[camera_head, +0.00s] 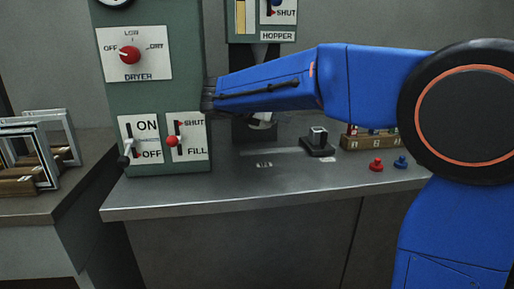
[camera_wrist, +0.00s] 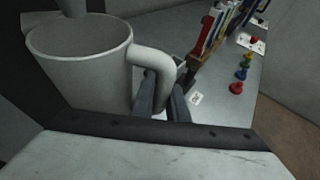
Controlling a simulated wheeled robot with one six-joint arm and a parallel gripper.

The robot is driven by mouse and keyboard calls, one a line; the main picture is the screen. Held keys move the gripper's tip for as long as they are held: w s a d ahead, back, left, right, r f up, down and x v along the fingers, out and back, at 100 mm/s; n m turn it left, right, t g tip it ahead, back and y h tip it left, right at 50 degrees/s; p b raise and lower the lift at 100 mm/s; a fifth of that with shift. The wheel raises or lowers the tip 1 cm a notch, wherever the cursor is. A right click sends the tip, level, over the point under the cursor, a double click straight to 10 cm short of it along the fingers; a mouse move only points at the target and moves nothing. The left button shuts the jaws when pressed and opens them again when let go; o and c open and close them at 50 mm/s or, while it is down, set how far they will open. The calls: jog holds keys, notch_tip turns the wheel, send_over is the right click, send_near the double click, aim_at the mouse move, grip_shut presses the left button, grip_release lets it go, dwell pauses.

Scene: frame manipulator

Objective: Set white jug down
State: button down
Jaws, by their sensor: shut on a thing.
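The white jug (camera_wrist: 85,75) fills the upper left of the wrist view, its mouth facing up and its inside looking empty. Its handle points right, and my gripper (camera_wrist: 164,92) is shut on that handle. In the head view my blue arm reaches left across the counter and hides most of the jug. A small pale curved piece under the arm may be part of it. I cannot tell whether the jug's base touches anything.
The grey counter (camera_head: 240,190) has clear room at its front. A dark block (camera_head: 318,142) stands right of centre, with red (camera_head: 376,164) and blue (camera_head: 400,162) pegs farther right. The dryer panel (camera_head: 155,90) with levers rises at left. Frames (camera_head: 40,150) stand on the left bench.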

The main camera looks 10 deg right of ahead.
jog(key=shift+w+f, duration=0.15)
jog(key=shift+f, duration=2.35)
jog(key=shift+w+f, duration=0.1)
jog(key=shift+f, duration=2.4)
jog(key=shift+f, duration=0.1)
jog(key=c, duration=1.7)
grip_release()
jog(key=shift+c, duration=0.2)
jog(key=v, duration=1.2)
